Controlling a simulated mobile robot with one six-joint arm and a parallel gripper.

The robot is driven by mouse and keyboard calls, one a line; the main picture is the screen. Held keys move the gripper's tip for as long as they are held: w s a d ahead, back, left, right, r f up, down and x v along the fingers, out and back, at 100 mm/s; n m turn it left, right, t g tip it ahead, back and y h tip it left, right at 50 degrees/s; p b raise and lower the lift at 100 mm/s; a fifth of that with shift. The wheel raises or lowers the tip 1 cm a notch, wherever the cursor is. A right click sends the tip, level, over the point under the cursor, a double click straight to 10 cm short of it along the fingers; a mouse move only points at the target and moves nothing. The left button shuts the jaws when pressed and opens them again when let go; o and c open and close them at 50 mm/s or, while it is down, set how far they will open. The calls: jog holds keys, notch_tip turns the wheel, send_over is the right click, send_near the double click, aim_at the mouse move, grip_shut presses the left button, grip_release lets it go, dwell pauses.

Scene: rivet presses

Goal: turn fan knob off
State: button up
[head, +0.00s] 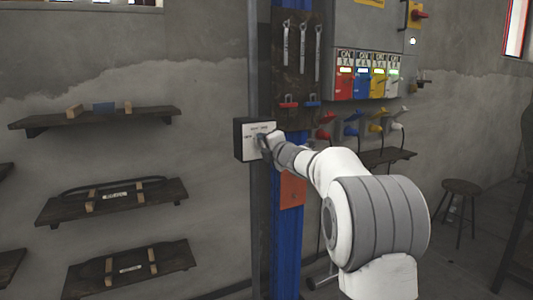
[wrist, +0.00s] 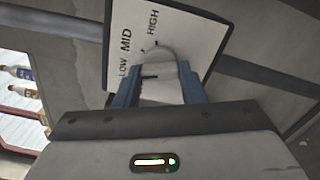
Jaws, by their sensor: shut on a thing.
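The fan control panel (head: 241,140) is a dark box with a white face on the post in the middle of the head view. Its white face (wrist: 194,38) fills the top of the wrist view, with the labels LOW, MID and HIGH. The pale fan knob (wrist: 158,56) sits on this face below the labels. My gripper (wrist: 156,85) has its blue fingers on both sides of the knob and is shut on it. In the head view my gripper (head: 267,143) covers the knob. I cannot tell which setting the knob points to.
A tool board (head: 298,70) with hanging wrenches is above and right of the panel. A grey cabinet (head: 367,28) with coloured modules is further right. Wooden shelves (head: 95,117) line the left wall. A stool (head: 461,187) stands at the right.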

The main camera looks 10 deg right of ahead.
jog(key=shift+f+n+b, duration=0.2)
jog(key=shift+n+b, duration=2.75)
jog(key=shift+n, duration=1.85)
jog(key=o, duration=1)
jog(key=shift+r, duration=0.1)
jog(key=shift+v, duration=3.9)
